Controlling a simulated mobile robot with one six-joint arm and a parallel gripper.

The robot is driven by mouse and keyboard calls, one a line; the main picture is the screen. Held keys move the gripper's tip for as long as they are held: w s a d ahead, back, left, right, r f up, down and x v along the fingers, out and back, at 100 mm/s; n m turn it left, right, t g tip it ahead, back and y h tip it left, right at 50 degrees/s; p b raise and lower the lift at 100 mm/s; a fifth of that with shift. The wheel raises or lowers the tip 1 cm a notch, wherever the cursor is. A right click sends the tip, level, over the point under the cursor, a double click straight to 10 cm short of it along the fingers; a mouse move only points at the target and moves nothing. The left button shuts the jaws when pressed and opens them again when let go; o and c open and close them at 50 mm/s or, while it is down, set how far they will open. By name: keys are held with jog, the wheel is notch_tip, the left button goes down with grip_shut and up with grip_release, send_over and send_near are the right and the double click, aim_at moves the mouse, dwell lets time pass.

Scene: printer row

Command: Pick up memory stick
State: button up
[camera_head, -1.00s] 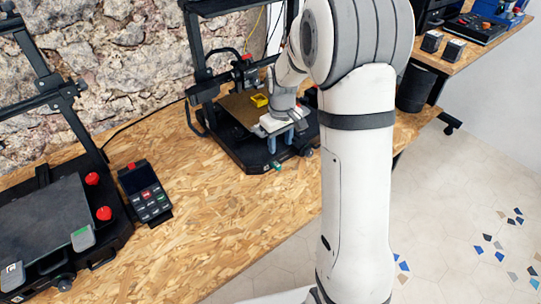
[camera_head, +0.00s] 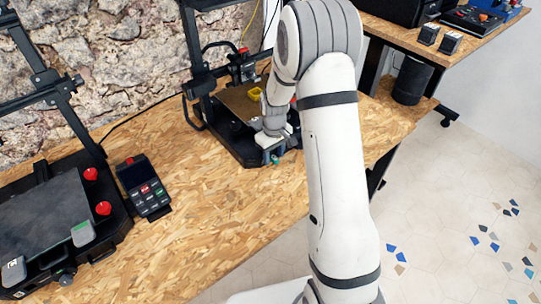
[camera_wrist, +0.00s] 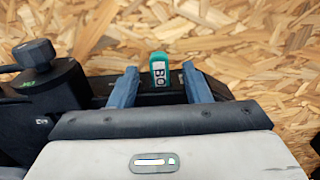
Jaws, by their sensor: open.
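The memory stick is a small teal piece with a light label (camera_wrist: 159,70), in the upper middle of the wrist view. It sits at the front edge of the black printer base, against the wooden table. In the head view its teal end (camera_head: 275,160) shows small beside my gripper. My gripper (camera_wrist: 160,78) is open, with one blue-grey finger on each side of the stick and gaps on both sides. Whether the fingertips are level with the stick in height is hard to tell. In the head view my arm hides much of the gripper.
The middle printer (camera_head: 240,148) stands around my gripper, with a yellow piece (camera_head: 255,93) on its bed. A card terminal (camera_head: 145,186) and another printer (camera_head: 50,225) with red knobs stand left. The wooden table (camera_head: 225,215) is clear in front.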

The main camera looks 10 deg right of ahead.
grip_shut()
dwell(0.3)
dwell(0.3)
jog(key=s+d+b, duration=0.1)
jog(key=s+d, duration=0.4)
jog(key=s, duration=0.5)
jog(key=s+d+b, duration=0.2)
jog(key=s+d, duration=0.3)
jog(key=s, duration=0.6)
jog(key=shift+r, duration=0.2)
dwell(0.4)
notch_tip(320, 180, up, 6)
jog(key=s+p, duration=0.1)
jog(key=p, duration=0.4)
jog(key=shift+s+d, duration=0.4)
